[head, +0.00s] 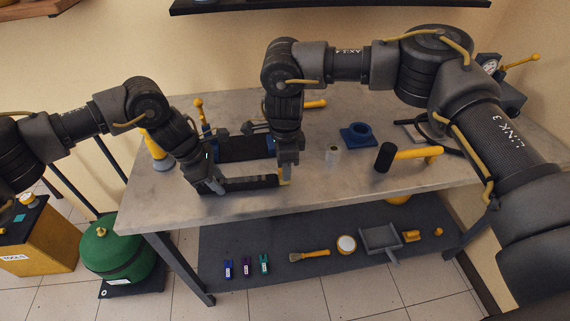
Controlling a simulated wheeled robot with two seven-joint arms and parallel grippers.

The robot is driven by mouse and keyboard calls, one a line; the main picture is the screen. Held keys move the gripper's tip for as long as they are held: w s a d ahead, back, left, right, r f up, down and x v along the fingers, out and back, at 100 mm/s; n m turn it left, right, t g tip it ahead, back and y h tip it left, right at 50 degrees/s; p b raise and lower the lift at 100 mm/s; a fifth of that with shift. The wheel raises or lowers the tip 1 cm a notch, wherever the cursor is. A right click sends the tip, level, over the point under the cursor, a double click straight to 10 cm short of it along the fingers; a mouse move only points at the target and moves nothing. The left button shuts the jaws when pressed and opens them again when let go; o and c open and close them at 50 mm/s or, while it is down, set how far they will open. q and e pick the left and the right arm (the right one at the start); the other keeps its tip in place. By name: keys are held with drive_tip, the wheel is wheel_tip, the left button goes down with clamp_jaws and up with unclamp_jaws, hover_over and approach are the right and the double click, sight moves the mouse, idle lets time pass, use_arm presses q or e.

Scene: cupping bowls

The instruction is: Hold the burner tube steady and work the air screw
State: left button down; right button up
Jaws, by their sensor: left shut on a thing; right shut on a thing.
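A dark horizontal bar, which looks like the burner tube (245,183), lies near the front edge of the grey table. My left gripper (214,187) is at its left part and is shut on it, with fingers pointing down. My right gripper (286,172) is at the right end of the bar, pointing down, and is shut on a small yellow piece there, seemingly the air screw (284,181). The fingers and wrist hide most of that piece. A dark panel (245,148) with blue ends stands just behind the bar.
The table's front right is clear. A lower shelf (345,280) holds clips, a brush and a dustpan.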

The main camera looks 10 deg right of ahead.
use_arm(q)
drive_tip(key=shift+w+a+f, duration=0.1)
use_arm(e)
drive_tip(key=shift+n, duration=1.2)
drive_tip(key=o, duration=1.2)
wheel_tip(320, 180, up, 12)
use_arm(q)
drive_tip(key=c, duration=1)
unclamp_jaws()
